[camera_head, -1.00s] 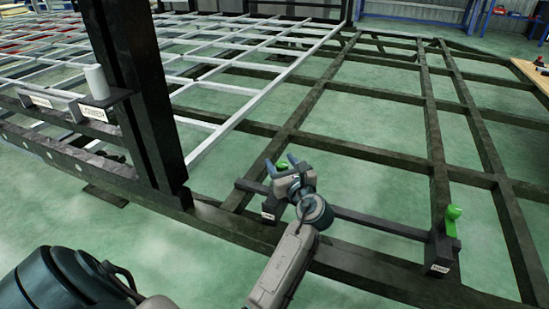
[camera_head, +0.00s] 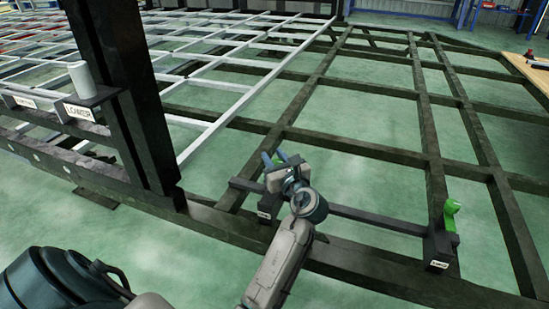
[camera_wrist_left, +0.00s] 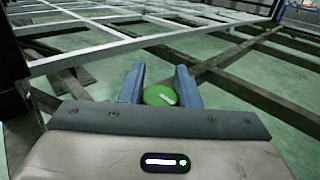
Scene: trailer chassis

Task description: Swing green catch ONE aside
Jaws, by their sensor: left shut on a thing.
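My left gripper (camera_head: 275,158) is over the left end of a dark crossbar (camera_head: 375,219) that lies across the chassis. In the left wrist view, a round green catch head with a pale mark (camera_wrist_left: 158,96) sits between the blue fingers of my left gripper (camera_wrist_left: 160,72), which are shut on it. A second green catch (camera_head: 451,212) stands at the crossbar's right end, on another labelled bracket (camera_head: 438,248). My right gripper is not in view.
A thick dark post (camera_head: 128,90) rises left of the gripper. A shelf labelled LOWER (camera_head: 88,103) beside it carries a white cylinder (camera_head: 80,78). Dark chassis beams (camera_head: 330,136) surround open gaps over green floor. A wooden bench (camera_head: 532,75) is at the far right.

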